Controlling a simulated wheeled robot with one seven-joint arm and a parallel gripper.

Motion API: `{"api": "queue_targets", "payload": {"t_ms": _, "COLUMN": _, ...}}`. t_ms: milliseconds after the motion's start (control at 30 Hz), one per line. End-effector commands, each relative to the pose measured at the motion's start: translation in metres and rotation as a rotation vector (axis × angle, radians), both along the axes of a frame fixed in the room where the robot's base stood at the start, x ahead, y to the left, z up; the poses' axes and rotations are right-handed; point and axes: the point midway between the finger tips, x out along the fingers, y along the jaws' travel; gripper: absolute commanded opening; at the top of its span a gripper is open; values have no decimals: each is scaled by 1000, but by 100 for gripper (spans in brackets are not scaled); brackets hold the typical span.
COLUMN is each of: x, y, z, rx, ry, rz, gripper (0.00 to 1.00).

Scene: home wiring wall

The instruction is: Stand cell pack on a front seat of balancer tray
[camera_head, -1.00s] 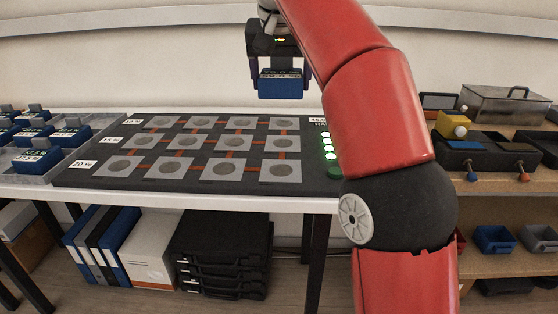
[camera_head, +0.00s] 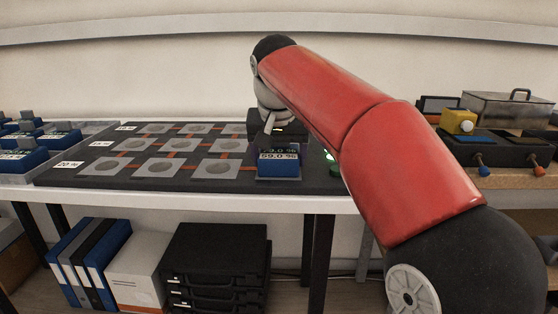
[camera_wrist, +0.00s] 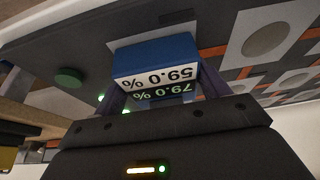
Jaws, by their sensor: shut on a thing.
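The pack is upright over the front-row seat at the right end of the dark balancer tray (camera_head: 100,180). Its base is at or very near the seat plate; I cannot tell whether it touches. In the wrist view, the pack (camera_wrist: 155,60) is gripped from both sides by my gripper (camera_wrist: 160,92). The other front seats in view, such as the middle one (camera_head: 156,168), are bare.
Several blue packs (camera_head: 22,160) stand in a pale tray at the left. A green button (camera_wrist: 68,78) and green lights lie beside the seat on the tray. A shelf at the right holds a yellow item (camera_head: 458,122) and dark boxes. Binders and black cases are below.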

Motion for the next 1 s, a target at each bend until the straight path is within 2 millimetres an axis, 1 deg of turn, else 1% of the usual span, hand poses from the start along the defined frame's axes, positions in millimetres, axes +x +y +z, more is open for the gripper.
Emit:
{"api": "queue_targets", "payload": {"t_ms": 267, "x": 0, "y": 0, "z": 0, "rx": 1, "ry": -2, "rz": -1, "gripper": 46}}
{"api": "queue_targets", "payload": {"t_ms": 300, "x": 0, "y": 0, "z": -1, "rx": 1, "ry": -1, "rz": -1, "gripper": 76}}
{"api": "queue_targets", "payload": {"t_ms": 467, "x": 0, "y": 0, "z": -1, "rx": 1, "ry": -1, "rz": -1, "gripper": 96}}
{"api": "queue_targets", "payload": {"t_ms": 767, "x": 0, "y": 0, "z": 2, "rx": 1, "ry": -1, "rz": -1, "gripper": 96}}
{"api": "queue_targets", "payload": {"t_ms": 867, "x": -3, "y": 0, "z": 10, "rx": 1, "ry": -3, "rz": 0, "gripper": 96}}
{"api": "queue_targets", "payload": {"t_ms": 967, "x": -9, "y": 1, "z": 26, "rx": 2, "ry": -4, "rz": 1, "gripper": 96}}
{"api": "queue_targets", "payload": {"t_ms": 1000, "x": -12, "y": 1, "z": 34, "rx": 2, "ry": -5, "rz": 1, "gripper": 96}}
